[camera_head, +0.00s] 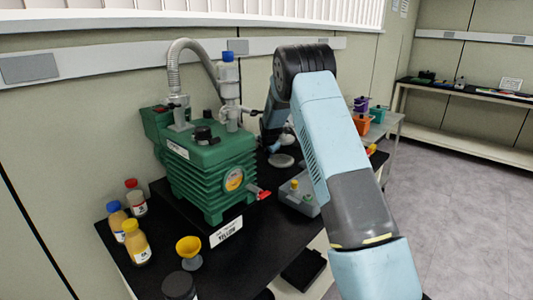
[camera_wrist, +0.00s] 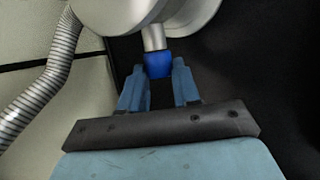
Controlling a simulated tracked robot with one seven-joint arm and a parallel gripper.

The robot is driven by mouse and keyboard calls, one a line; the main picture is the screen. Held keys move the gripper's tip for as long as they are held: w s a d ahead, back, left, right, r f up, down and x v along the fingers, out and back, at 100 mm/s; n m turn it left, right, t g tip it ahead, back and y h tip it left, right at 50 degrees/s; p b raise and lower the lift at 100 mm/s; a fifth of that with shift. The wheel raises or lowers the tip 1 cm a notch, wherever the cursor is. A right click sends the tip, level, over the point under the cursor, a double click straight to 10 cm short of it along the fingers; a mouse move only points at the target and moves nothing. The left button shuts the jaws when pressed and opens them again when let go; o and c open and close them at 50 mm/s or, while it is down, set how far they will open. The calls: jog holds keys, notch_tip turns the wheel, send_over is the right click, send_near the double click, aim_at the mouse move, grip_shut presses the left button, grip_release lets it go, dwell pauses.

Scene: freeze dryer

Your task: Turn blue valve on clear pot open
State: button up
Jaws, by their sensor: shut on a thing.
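The blue valve (camera_wrist: 158,57) is a short blue cap on a light stem below a rounded pale vessel (camera_wrist: 122,14) at the top of the wrist view. This vessel looks like the clear pot, though only its lower part shows. My gripper (camera_wrist: 157,75) has one blue finger on each side of the valve and is shut on it. In the head view my arm reaches behind the green pump (camera_head: 208,172), and the valve in my grip is hidden there or too small to tell.
A ribbed hose (camera_head: 183,68) and a blue-topped column (camera_head: 229,88) stand on the pump, left of my arm. A grey box (camera_head: 299,195) sits close beside my arm.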

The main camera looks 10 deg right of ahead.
jog(key=shift+s+d+f+t+y, duration=0.2)
jog(key=shift+d+f+t+y, duration=0.1)
jog(key=shift+t, duration=0.1)
jog(key=o, duration=1.1)
jog(key=shift+a+r, duration=0.15)
jog(key=shift+r, duration=0.05)
jog(key=shift+c, duration=0.2)
jog(key=shift+r, duration=0.1)
jog(key=v, duration=1.3)
jog(key=shift+s, duration=0.3)
